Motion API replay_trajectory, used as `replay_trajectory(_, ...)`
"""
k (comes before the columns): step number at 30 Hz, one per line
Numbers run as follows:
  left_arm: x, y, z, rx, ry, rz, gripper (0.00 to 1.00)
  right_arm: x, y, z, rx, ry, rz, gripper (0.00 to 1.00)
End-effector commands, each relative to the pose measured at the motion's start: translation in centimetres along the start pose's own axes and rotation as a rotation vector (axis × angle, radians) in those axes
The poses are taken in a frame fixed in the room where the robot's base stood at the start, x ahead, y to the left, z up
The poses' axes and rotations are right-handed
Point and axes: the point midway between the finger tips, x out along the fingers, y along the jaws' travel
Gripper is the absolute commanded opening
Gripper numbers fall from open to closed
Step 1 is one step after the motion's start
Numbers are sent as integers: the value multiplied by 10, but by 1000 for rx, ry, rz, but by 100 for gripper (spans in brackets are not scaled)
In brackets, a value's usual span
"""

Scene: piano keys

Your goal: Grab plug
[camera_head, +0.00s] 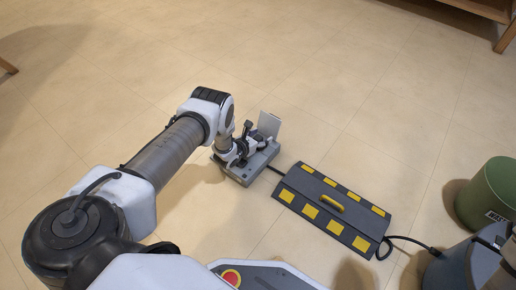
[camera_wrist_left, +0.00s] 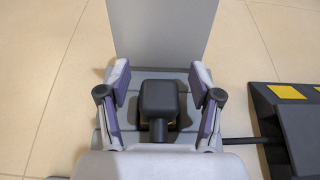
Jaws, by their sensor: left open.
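The plug (camera_wrist_left: 159,99) is a dark, block-shaped piece in the middle of the left wrist view, with a thick stem or cord running toward the camera. It sits at a grey socket box (camera_head: 240,176) on the floor, whose light grey flap (camera_head: 269,124) stands raised. My left gripper (camera_wrist_left: 160,84) is open, with one finger on each side of the plug and a visible gap on both sides. In the head view my left gripper (camera_head: 244,150) is over the box and hides most of the plug.
A dark cable cover (camera_head: 322,222) with yellow patches and a yellow handle lies right of the box, joined to it by a black cable. A green bin (camera_head: 488,190) and a blue-grey container (camera_head: 462,268) stand at the right. The tiled floor beyond the box is clear.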

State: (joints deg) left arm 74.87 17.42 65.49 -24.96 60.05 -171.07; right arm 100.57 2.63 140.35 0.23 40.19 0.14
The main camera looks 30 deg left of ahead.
Motion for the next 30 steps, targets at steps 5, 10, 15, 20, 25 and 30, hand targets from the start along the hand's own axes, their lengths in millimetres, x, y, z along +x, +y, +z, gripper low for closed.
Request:
replay_trajectory(5,6,0,1,-1,1,0,65,4,0,-1,2,2,0,40)
replay_trajectory(10,6,0,1,-1,1,0,36,3,0,-1,1,2,0,40)
replay_trajectory(15,6,0,1,-1,1,0,0,4,0,-1,1,2,0,40)
replay_trajectory(20,6,0,1,-1,1,1,0,4,0,0,1,1,0,40)
replay_trajectory(25,3,0,9,-1,0,1,0,-3,0,0,1,0,0,40)
replay_trajectory(30,-11,1,43,-1,-1,1,0,-30,-1,1,-4,-2,-1,40)
